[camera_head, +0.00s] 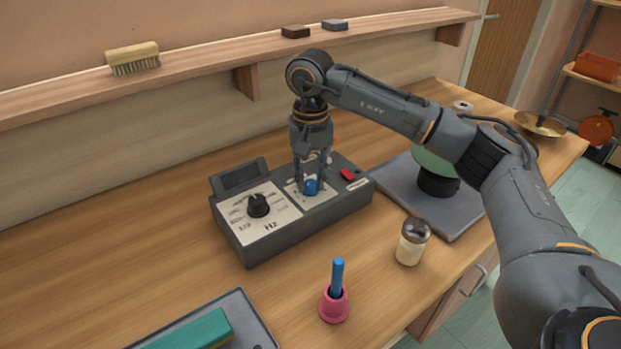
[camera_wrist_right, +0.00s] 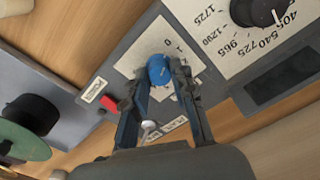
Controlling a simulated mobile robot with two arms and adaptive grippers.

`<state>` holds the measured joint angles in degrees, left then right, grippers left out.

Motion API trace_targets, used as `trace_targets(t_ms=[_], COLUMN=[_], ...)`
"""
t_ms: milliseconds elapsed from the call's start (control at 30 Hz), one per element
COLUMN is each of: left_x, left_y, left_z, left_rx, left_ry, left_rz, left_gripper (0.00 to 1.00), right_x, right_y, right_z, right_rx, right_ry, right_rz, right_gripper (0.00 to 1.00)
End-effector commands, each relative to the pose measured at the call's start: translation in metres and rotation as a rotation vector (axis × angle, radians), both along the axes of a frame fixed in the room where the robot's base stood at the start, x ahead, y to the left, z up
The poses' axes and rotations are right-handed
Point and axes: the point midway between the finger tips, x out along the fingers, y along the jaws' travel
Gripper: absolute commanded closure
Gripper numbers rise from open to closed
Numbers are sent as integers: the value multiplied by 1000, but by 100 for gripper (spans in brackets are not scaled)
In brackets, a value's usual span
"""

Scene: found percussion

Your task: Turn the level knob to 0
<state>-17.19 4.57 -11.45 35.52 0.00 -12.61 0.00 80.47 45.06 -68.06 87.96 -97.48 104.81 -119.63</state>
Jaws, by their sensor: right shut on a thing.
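The grey control box (camera_head: 262,248) stands on the wooden bench in the head view. The blue level knob (camera_head: 311,187) is on the right part of its top, on a white dial plate. My right gripper (camera_head: 312,184) comes down from above and is shut on the blue knob. In the right wrist view the blue knob (camera_wrist_right: 160,70) sits between the fingertips of my right gripper (camera_wrist_right: 161,75). Printed 0 and 1 show beside it, but the knob's pointer cannot be made out. My left gripper is not in view.
A black Hz knob (camera_head: 258,205) and a red switch (camera_head: 348,175) are on the same box. A grey mat (camera_head: 452,226) with a green disc on a black stand, a jar (camera_head: 412,243) and a pink holder (camera_head: 334,306) stand nearby. A shelf (camera_head: 205,75) runs behind.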

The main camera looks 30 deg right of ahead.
Motion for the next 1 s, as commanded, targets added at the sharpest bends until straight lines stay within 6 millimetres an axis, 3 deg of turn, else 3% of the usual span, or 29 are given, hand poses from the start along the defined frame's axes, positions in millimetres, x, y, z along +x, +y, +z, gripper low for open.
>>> trace_targets(t_ms=[300, 767, 800, 900, 1000], left_x=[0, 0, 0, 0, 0], left_y=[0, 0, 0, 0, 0], left_z=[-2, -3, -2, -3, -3], left_rx=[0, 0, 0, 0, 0], left_ry=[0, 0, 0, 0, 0], left_rz=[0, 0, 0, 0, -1], left_gripper=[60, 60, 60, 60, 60], right_x=[1, 1, 1, 0, 0], right_y=[0, 0, 0, 0, 0], right_z=[1, 1, 1, 1, 1], right_rx=[0, 0, 0, 0, -1], right_ry=[-2, -2, -3, -2, -2], right_rz=[95, 107, 107, 107, 106], right_gripper=[100, 100, 71, 52, 52])
